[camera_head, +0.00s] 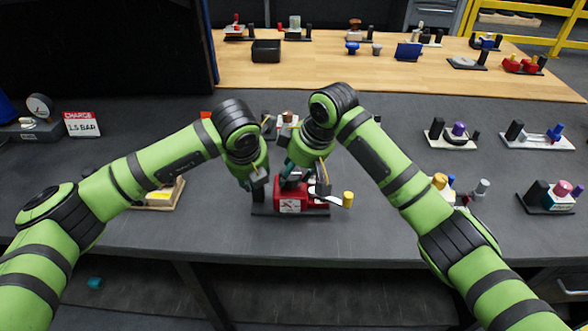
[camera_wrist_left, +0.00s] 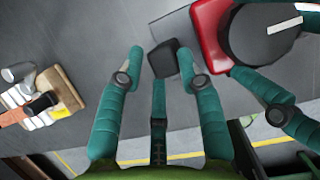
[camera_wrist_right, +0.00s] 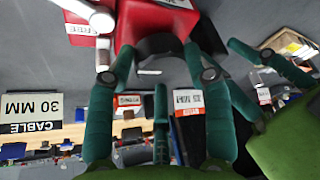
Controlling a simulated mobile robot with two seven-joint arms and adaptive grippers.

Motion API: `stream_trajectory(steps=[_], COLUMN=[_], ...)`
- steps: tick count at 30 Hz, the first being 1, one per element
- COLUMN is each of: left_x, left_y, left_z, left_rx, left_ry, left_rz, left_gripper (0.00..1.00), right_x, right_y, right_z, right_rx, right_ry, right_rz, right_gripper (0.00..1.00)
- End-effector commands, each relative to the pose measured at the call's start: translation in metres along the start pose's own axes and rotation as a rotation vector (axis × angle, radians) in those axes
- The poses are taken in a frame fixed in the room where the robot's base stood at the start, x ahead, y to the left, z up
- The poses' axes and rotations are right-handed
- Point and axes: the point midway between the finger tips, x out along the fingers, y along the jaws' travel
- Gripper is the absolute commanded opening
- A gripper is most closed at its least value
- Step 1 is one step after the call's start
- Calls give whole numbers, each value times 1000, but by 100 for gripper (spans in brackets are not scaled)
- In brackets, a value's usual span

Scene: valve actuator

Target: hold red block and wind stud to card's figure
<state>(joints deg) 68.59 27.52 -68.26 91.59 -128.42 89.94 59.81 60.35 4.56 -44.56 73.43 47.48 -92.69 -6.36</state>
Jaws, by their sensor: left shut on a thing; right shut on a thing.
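The red block (camera_head: 312,202) stands on a dark base near the table's front edge. A white label with dark marks (camera_head: 289,206) is on its front. A dark round stud (camera_wrist_left: 265,28) with a white line sits on top of it. My left gripper (camera_head: 252,184) is shut on a black post (camera_wrist_left: 163,58) beside the red block. My right gripper (camera_head: 302,176) is over the block, shut on the dark round part, which its fingers partly hide. A white arm with a yellow end (camera_head: 347,199) sticks out to the right. A card reading CHARGE 1.5 BAR (camera_head: 81,124) stands at left.
A gauge (camera_head: 40,106) stands beside that card. A tray with a yellow part (camera_head: 160,194) lies left of the block. Several small fixtures stand at right, one with a purple knob (camera_head: 459,129). A CABLE 30 MM card (camera_wrist_right: 31,110) shows in the right wrist view.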

Motion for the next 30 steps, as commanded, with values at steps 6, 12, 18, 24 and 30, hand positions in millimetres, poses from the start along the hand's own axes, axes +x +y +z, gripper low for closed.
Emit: stream_trajectory(steps=[6, 12, 18, 24, 30], left_x=[1, 1, 1, 1, 1], left_y=[3, 2, 2, 1, 1], left_z=[2, 1, 1, 0, 0], left_rx=[-6, -2, 0, 2, 3], left_ry=[-5, -4, -2, -1, 1], left_rz=[7, 6, 5, 4, 3], left_gripper=[0, 0, 0, 0, 0], right_x=[2, 0, -20, -63, -99], right_y=[-2, -1, 0, 0, 0], right_z=[3, 2, 0, 1, 1], right_rx=[-1, -2, -2, -3, -2], right_ry=[-10, -6, -2, -3, -6], right_rz=[-8, -5, -2, -1, -4], right_gripper=[73, 73, 73, 73, 73])
